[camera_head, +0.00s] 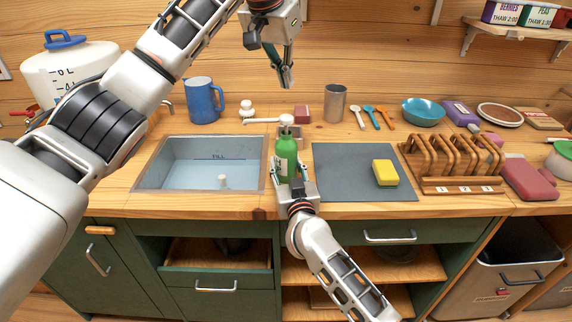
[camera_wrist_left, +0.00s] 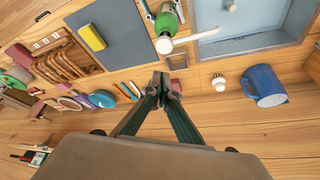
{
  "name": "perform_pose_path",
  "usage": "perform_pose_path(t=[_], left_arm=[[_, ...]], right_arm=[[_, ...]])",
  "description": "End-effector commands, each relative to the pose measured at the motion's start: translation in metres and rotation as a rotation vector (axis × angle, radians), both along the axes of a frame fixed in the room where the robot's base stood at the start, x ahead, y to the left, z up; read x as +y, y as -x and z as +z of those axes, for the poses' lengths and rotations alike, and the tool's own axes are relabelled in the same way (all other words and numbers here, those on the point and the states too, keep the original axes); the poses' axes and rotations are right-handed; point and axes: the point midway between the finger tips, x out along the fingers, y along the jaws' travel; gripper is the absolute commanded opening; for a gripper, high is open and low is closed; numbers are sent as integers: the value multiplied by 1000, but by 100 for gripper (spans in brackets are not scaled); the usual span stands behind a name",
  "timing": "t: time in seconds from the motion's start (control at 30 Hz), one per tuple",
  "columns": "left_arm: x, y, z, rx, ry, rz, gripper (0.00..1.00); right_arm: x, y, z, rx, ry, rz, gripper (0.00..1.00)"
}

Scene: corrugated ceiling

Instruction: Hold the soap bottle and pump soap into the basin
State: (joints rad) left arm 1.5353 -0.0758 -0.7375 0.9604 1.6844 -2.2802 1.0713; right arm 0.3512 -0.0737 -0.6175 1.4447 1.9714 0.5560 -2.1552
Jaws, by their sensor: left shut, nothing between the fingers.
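The green soap bottle (camera_head: 285,150) stands upright at the right edge of the basin, with its white pump head (camera_head: 287,120) on top. Its spout points left, over the basin side. The basin (camera_head: 180,178) is a grey sink set into the counter. My right gripper (camera_head: 291,171) is closed around the lower part of the bottle from the front. My left gripper (camera_head: 287,80) is shut and empty, pointing down well above the pump head. The left wrist view shows its fingertips (camera_wrist_left: 163,88) together, apart from the pump head (camera_wrist_left: 164,45).
A blue mug (camera_head: 203,101) and a white brush (camera_head: 247,109) stand behind the basin. A yellow sponge (camera_head: 385,172) lies on the grey mat (camera_head: 340,180) right of the bottle. A metal cup (camera_head: 334,104) stands behind the mat. A wooden rack (camera_head: 450,160) stands farther right.

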Motion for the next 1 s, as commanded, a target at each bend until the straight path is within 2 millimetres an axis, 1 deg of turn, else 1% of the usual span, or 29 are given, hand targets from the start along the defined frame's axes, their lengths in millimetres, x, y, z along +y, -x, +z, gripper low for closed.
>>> perform_pose_path(t=[0.03,0.23,0.43,0.63,1.0], left_arm=[[0,0,-6,2,0,1,0],[1,0,-30,2,-1,2,0],[1,-1,-49,0,0,3,0],[0,-1,-57,-2,1,3,0],[0,-1,-58,-2,0,4,0]], right_arm=[[0,0,-1,1,0,0,14],[0,0,-1,1,0,0,14],[0,0,-1,1,0,0,14],[0,0,-1,1,0,0,14],[0,0,-1,1,0,0,14]])
